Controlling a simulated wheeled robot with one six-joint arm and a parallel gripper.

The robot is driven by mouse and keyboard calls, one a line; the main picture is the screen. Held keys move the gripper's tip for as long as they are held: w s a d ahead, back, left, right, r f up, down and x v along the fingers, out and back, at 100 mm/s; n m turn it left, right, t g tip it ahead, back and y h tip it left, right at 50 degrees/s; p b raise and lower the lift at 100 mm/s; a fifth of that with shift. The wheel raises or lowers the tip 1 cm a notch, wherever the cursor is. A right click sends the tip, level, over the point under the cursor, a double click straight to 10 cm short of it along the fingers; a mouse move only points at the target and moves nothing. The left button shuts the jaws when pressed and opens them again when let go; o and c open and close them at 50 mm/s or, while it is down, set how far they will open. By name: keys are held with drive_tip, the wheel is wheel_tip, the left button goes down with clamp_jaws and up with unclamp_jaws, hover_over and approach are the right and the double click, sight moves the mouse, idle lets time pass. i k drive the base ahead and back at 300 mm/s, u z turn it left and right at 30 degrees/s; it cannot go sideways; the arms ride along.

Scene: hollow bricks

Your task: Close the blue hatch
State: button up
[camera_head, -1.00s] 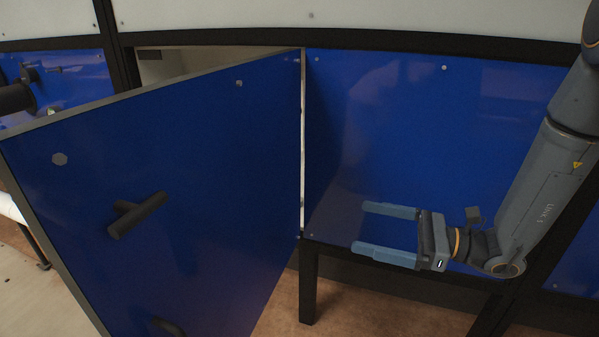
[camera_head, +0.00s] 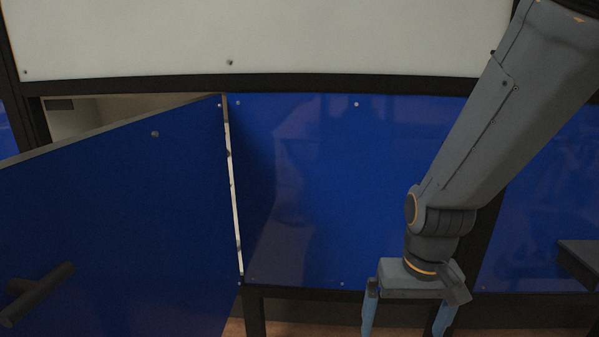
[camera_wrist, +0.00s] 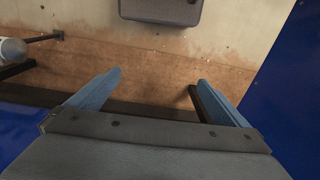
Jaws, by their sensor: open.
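The blue hatch (camera_head: 120,220) stands swung open on the left in the head view, hinged at its right edge beside a fixed blue panel (camera_head: 310,190). A dark T-shaped handle (camera_head: 38,292) sticks out from its face at the lower left. My gripper (camera_head: 405,325) is at the lower right in the head view, well right of the hatch and apart from it, fingers pointing down. In the wrist view my gripper (camera_wrist: 155,95) has its blue fingers wide apart with nothing between them. A blue surface fills the right edge of the wrist view; I cannot tell which panel it is.
A white wall panel (camera_head: 260,40) runs above a black frame bar (camera_head: 300,84). A dark grey box-like object (camera_wrist: 160,10) is on the floor below. The brown floor (camera_wrist: 150,65) between is bare.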

sight(140, 206)
drive_tip(key=u, duration=1.8)
drive_tip(key=k, duration=0.5)
drive_tip(key=z, duration=0.65)
drive_tip(key=i, duration=0.15)
drive_tip(key=u, duration=0.05)
